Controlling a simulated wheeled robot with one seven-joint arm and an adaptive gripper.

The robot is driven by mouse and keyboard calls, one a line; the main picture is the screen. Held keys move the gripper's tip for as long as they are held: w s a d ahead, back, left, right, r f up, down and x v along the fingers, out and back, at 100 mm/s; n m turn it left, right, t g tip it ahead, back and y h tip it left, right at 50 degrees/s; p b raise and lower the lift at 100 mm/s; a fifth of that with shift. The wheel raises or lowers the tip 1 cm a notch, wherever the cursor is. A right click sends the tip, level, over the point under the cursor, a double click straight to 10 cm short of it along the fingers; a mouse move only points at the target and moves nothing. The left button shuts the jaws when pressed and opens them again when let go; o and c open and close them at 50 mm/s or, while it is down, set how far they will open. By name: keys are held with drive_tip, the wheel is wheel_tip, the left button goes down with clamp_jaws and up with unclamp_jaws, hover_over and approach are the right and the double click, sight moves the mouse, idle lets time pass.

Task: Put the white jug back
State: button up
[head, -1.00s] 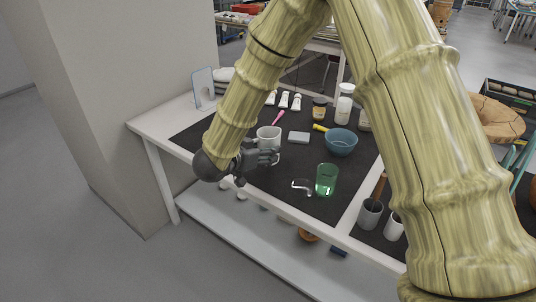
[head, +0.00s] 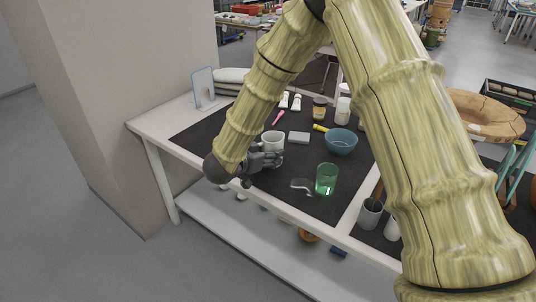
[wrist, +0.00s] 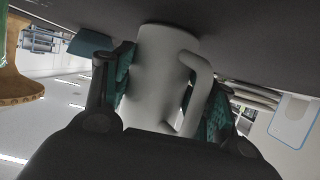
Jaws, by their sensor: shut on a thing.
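The white jug (head: 272,139) is at the middle of the dark mat (head: 215,128) in the head view. My gripper (head: 268,157) is shut on it from the near side. In the wrist view the jug (wrist: 160,75) sits between the two teal finger pads of my gripper (wrist: 170,92), with its handle toward the right finger. The wrist picture looks inverted, with the mat's dark surface along the top. One end of the jug is hidden behind my gripper's body. I cannot tell whether the jug touches the mat.
A green glass (head: 326,179) and a clear curved piece (head: 301,185) are right of my gripper. Grey cups stand front right. The mat's left part is clear.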

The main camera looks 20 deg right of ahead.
drive_tip(key=shift+f, duration=0.1)
drive_tip(key=o, duration=1.2)
drive_tip(key=v, duration=1.2)
drive_tip(key=shift+s, duration=0.1)
